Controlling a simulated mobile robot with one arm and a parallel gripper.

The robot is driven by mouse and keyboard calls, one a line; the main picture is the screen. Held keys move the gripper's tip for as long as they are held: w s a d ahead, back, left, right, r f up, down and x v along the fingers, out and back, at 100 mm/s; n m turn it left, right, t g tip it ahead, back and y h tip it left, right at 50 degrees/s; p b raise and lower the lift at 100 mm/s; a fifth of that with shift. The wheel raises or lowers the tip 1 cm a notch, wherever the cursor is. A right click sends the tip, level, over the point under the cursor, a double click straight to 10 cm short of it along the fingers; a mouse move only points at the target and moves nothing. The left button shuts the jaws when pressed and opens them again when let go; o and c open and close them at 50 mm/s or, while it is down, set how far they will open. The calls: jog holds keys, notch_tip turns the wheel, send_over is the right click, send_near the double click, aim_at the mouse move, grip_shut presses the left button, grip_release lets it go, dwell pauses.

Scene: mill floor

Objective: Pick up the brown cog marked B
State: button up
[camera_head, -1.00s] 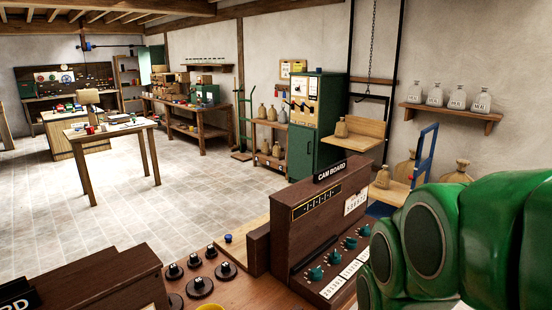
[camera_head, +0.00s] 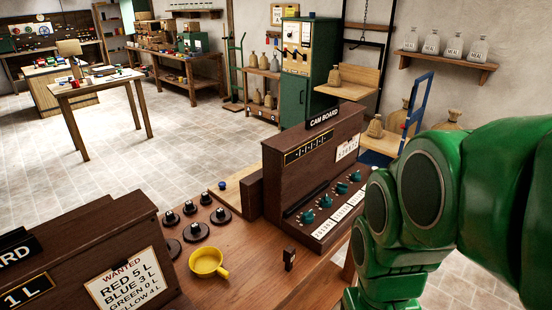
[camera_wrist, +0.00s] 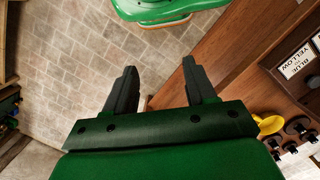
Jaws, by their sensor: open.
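I cannot make out a brown cog marked B in either view. Several dark round pieces with knobs stand on the wooden bench, one of them a dark knobbed piece (camera_head: 220,216); no letters can be read on them. A small dark brown block (camera_head: 289,259) stands on the bench to their right. My gripper (camera_wrist: 159,68) is open and empty in the wrist view, with the tiled floor and the bench edge beyond its fingers. In the head view my green arm is at the right, and the fingers do not show.
A yellow cup (camera_head: 208,262) stands on the wooden bench (camera_head: 250,290). The cam board (camera_head: 315,175) with green knobs stands behind it, and a board with a WANTED sign (camera_head: 128,284) at the left. A table (camera_head: 95,88) stands across the open tiled floor (camera_head: 120,185).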

jog(key=w+d+f+n+h, duration=0.3)
jog(key=w+d+n+h, duration=0.1)
jog(key=w, duration=0.3)
jog(key=n+t+h, duration=0.5)
jog(key=n+t, duration=0.1)
jog(key=n, duration=0.5)
send_over(286, 256)
jog(key=s+d, duration=0.6)
jog(key=s, duration=0.1)
notch_tip(286, 256, down, 6)
jog(key=w+a+f+n+t, duration=0.1)
jog(key=a+n, duration=0.1)
jog(key=w+a+f+n+t, duration=0.1)
jog(key=a+f+n, duration=0.1)
jog(key=a, duration=0.1)
jog(key=w+a+f+n+t, duration=0.1)
jog(key=a+f+n, duration=0.1)
jog(key=a+n, duration=0.1)
jog(key=shift+w+a+f+t+y, duration=0.1)
jog(key=shift+w+a+t+y, duration=0.1)
jog(key=shift+w+t+y, duration=0.15)
jog(key=n, duration=0.1)
jog(key=f+n+t, duration=0.1)
jog(key=n, duration=0.1)
jog(key=shift+n+t, duration=0.25)
jog(key=shift+n, duration=0.05)
jog(key=shift+a+f+n+t, duration=0.1)
jog(key=shift+n+t, duration=0.4)
jog(key=shift+n, duration=0.7)
jog(key=shift+x, duration=1.3)
